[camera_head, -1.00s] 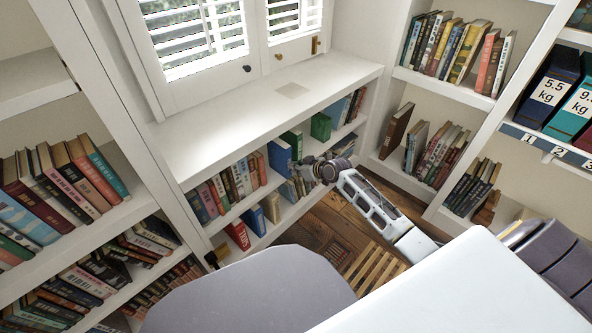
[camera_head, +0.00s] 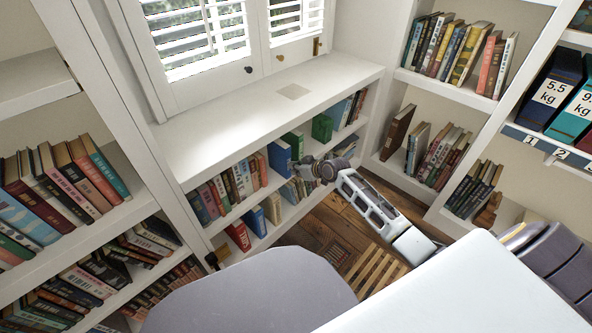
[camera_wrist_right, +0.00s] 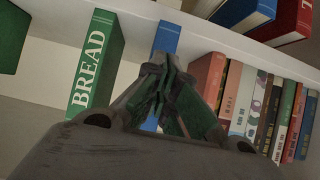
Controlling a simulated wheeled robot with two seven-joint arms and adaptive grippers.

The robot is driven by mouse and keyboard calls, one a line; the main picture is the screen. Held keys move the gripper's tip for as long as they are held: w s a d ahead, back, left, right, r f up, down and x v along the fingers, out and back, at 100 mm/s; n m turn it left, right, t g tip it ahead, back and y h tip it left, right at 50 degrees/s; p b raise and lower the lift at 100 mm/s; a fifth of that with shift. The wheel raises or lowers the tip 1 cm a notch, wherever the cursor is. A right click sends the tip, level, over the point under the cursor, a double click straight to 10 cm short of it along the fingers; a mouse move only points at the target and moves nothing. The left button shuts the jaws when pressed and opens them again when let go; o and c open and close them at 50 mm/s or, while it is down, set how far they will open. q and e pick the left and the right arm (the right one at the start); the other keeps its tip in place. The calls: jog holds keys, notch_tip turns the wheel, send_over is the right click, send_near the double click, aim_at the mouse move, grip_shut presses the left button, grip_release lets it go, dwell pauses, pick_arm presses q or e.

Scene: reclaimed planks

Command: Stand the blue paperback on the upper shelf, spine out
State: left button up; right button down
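The blue paperback (camera_head: 279,155) stands upright on the upper shelf of the low white bookcase, in the row below the counter-like top. It is just right of the row of books. In the right wrist view its narrow blue edge (camera_wrist_right: 167,38) shows behind my right gripper. My right gripper (camera_head: 306,168) is in front of the book. In the wrist view its fingers (camera_wrist_right: 164,68) come close together across the blue edge, but whether they grip it or only meet in front is unclear. My left gripper is out of view.
A green book labelled BREAD (camera_wrist_right: 97,62) stands a little apart beside the blue one; in the head view green books (camera_head: 321,128) are to the right. A row of books (camera_head: 238,182) is to the left. Below, the lower shelf holds a red book (camera_head: 238,236) and others.

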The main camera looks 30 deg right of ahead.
jog(key=shift+w+a, duration=0.3)
jog(key=shift+w, duration=0.4)
dwell(0.4)
jog(key=shift+s+d, duration=0.1)
jog(key=shift+s+d+p, duration=0.3)
jog(key=shift+s+p, duration=0.35)
jog(key=shift+s, duration=0.25)
jog(key=shift+s+d+p, duration=0.3)
jog(key=shift+s+p, duration=0.3)
jog(key=shift+s, duration=0.3)
